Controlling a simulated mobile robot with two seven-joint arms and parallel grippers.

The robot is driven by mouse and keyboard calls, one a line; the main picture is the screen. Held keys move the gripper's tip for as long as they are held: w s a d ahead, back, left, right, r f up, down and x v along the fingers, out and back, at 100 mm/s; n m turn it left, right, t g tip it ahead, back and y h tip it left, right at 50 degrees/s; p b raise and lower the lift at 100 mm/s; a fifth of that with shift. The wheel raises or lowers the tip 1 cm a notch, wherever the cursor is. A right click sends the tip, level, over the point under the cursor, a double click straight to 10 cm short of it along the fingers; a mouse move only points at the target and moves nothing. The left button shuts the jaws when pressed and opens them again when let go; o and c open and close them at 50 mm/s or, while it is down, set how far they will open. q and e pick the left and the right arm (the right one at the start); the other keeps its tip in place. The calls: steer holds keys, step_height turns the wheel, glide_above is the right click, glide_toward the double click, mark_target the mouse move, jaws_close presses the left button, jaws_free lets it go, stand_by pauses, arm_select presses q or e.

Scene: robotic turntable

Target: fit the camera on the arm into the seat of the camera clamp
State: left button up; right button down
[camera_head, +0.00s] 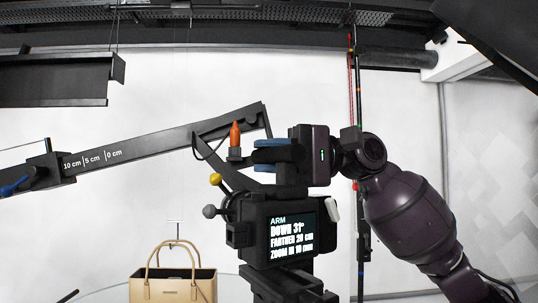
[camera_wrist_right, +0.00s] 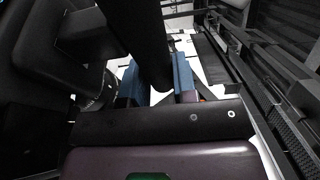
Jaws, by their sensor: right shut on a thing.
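The camera (camera_head: 290,232) is a black box in the middle of the head view. Its lit screen reads ARM, DOWN 31°, FARTHER 20 cm, ZOOM IN 10 mm. My right gripper (camera_head: 268,155) comes from the right above it, its blue pads shut on a dark part that seems to be the camera's top. In the right wrist view the blue pads of my right gripper (camera_wrist_right: 157,82) flank a black bar. The arm (camera_head: 90,160), with cm marks, slopes up from the left to behind the gripper. A black bracket (camera_head: 285,287) is under the camera. The clamp's seat cannot be made out. My left gripper is not in view.
An orange knob (camera_head: 235,135) stands on the arm's end, close left of the gripper. A yellow knob (camera_head: 215,179) and a grey knob (camera_head: 209,211) stick out left of the camera. A tan handbag (camera_head: 173,288) stands below left. A red and black pole (camera_head: 351,100) is behind.

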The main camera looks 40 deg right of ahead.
steer(key=shift+r, duration=0.15)
stand_by(0.8)
steer(key=shift+f+b, duration=0.5)
steer(key=shift+f, duration=1.05)
stand_by(0.8)
steer(key=c, duration=0.8)
jaws_free()
steer(key=shift+s, duration=0.1)
steer(key=shift+f, duration=0.2)
steer(key=b+v, duration=0.1)
steer(key=v, duration=0.4)
steer(key=b+v, duration=0.1)
steer(key=v, duration=0.4)
steer(key=shift+s+d+r, duration=0.1)
steer(key=shift+d+r, duration=0.15)
steer(key=shift+d, duration=0.15)
